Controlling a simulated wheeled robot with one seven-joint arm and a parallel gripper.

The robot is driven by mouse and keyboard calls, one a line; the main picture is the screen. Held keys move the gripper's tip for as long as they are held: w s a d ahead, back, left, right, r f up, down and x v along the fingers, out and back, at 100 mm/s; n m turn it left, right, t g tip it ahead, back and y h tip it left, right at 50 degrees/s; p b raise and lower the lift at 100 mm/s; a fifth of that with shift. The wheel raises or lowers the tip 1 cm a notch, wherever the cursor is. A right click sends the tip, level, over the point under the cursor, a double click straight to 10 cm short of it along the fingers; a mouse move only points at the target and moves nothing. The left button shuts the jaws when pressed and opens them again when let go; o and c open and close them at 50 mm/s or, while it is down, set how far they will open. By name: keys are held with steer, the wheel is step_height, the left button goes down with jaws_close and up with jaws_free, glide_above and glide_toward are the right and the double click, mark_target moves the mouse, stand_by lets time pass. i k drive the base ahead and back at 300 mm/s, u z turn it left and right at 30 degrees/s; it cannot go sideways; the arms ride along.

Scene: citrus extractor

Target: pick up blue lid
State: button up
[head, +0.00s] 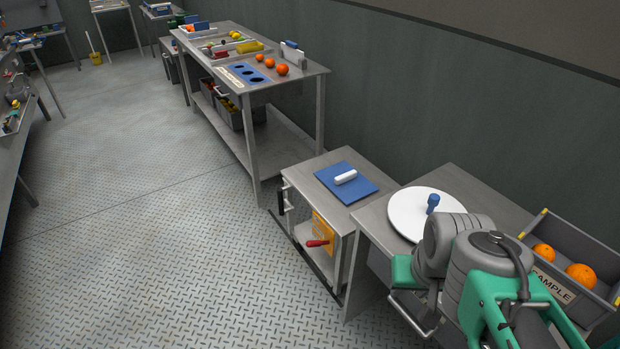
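The blue lid (352,192) is a flat blue square with a white bar handle (345,177) on its top. It lies flat on the small low metal cabinet (333,159) right of the picture's middle. Nothing touches it from above. Grey and green links of my arm fill the lower right, to the right of the lid and apart from it. I cannot make out the fingers of my gripper in this view. What lies under the lid is hidden.
A white round disc (401,215) with a blue knob (433,203) sits beside the cabinet. A grey bin (590,240) holds oranges at the right. A long workbench (310,72) carries oranges and trays behind. The floor (160,240) on the left is clear.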

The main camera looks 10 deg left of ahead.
mark_target(347, 183)
steer(key=u, duration=0.85)
steer(key=i, duration=0.85)
steer(key=u, duration=0.65)
steer(key=i, duration=1.7)
steer(key=z, duration=0.5)
